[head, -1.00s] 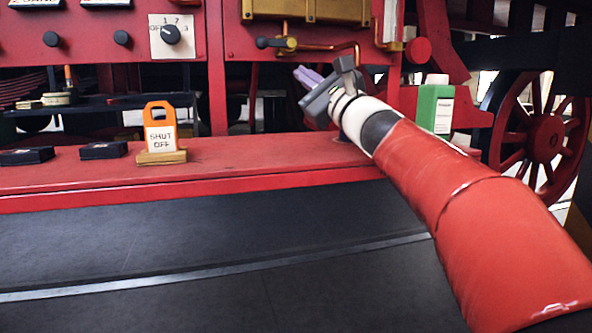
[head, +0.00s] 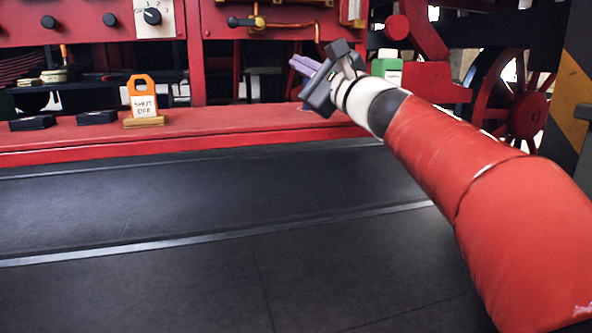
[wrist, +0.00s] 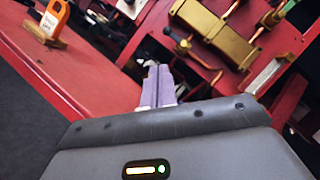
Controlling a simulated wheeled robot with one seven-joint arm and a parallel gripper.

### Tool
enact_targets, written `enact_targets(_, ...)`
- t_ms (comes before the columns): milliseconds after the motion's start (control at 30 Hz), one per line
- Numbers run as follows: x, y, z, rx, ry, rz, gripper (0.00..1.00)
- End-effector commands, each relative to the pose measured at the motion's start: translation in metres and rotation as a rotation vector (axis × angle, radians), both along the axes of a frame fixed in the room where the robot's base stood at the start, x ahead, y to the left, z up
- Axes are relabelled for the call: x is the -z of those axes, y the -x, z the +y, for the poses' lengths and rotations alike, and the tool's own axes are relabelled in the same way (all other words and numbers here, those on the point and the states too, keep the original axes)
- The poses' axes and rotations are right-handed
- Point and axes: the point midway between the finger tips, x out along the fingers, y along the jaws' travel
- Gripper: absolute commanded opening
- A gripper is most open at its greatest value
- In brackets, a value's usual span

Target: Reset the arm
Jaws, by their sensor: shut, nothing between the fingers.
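My gripper (head: 301,68) is at the end of my red-sleeved arm, above the right part of the red bench (head: 240,123). Its purple fingers are together and empty. In the wrist view my gripper (wrist: 157,72) points toward the red panel with its fingers side by side. It appears apart from the things around it.
An orange and white "SHUT OFF" tag (head: 144,98) stands on a wooden base at the bench's left. Black blocks (head: 97,117) lie left of it. A green bottle (head: 387,70) stands behind my wrist. A black-handled valve (head: 246,22) is on the red panel. The dark floor in front is clear.

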Motion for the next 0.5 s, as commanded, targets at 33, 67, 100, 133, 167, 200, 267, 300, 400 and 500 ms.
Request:
enact_targets(33, 0.006, 0.006, 0.001, 0.003, 0.041, -0.002, 0.00)
enact_targets(67, 0.010, 0.009, 0.002, 0.004, 0.069, -0.004, 0.00)
enact_targets(100, 0.017, 0.013, 0.003, 0.006, 0.108, -0.005, 0.00)
enact_targets(133, 0.022, 0.018, 0.004, 0.008, 0.141, -0.007, 0.00)
enact_targets(167, 0.028, 0.022, 0.005, 0.008, 0.175, -0.007, 0.00)
enact_targets(200, 0.036, 0.028, 0.006, 0.009, 0.226, -0.011, 0.00)
enact_targets(267, 0.050, 0.038, 0.008, 0.009, 0.307, -0.014, 0.00)
enact_targets(300, 0.061, 0.045, 0.009, 0.008, 0.366, -0.017, 0.00)
enact_targets(400, 0.094, 0.068, 0.008, 0.001, 0.542, -0.023, 0.00)
enact_targets(500, 0.142, 0.100, 0.003, -0.021, 0.780, -0.031, 0.00)
